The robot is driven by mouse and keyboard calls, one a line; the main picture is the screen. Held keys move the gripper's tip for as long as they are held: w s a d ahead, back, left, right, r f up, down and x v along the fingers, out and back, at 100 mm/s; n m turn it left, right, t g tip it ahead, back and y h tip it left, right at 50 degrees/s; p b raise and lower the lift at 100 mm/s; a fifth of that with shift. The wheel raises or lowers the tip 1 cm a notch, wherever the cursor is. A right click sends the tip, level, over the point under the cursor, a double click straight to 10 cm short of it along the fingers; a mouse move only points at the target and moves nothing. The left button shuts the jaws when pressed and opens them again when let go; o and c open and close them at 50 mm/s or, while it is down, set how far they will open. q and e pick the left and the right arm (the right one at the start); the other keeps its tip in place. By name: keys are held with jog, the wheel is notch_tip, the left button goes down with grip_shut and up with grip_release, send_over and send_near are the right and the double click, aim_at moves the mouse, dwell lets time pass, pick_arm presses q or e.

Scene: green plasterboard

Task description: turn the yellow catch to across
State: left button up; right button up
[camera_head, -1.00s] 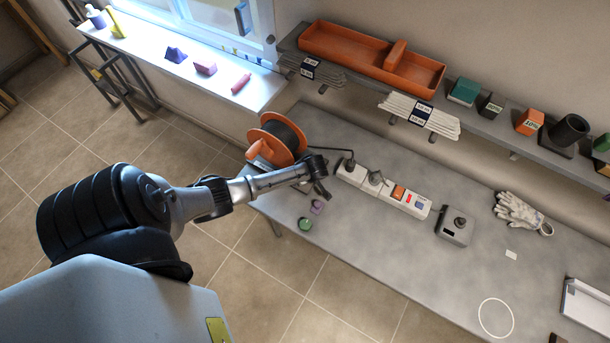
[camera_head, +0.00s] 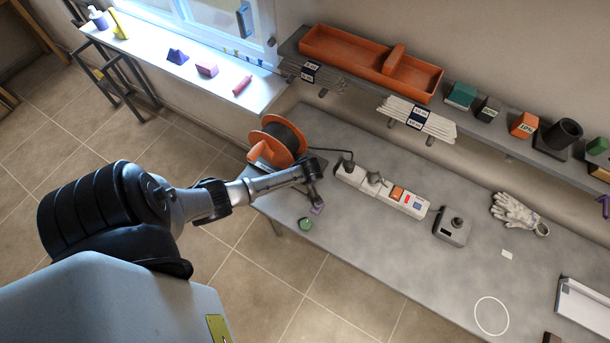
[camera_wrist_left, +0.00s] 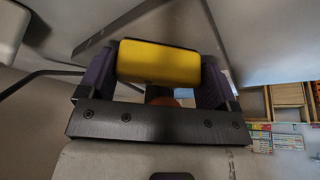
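A yellow block, which looks like the yellow catch (camera_wrist_left: 158,63), shows in the left wrist view between the two dark purple finger pads of my left gripper (camera_wrist_left: 158,78). It fills most of the gap, but I cannot tell whether the pads press on it or how it is turned. In the head view my left gripper (camera_head: 315,197) points down over the near left part of the table, right at a small purple block (camera_head: 318,209). No yellow catch can be made out there; the gripper may hide it. My right gripper is not in view.
A green round knob (camera_head: 305,224) sits close to the gripper on the grey table (camera_head: 375,250). An orange cable reel (camera_head: 274,140) stands behind, and a power strip (camera_head: 383,190) and a grey box (camera_head: 452,227) lie to the right. A shelf (camera_head: 470,118) runs above. The table's front middle is clear.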

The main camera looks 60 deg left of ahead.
pick_arm(q)
jog(key=shift+o, duration=1.2)
jog(key=shift+r, duration=0.1)
jog(key=p+v, duration=0.1)
jog(key=v, duration=1.2)
jog(key=shift+d+r, duration=0.2)
jog(key=shift+s, duration=0.1)
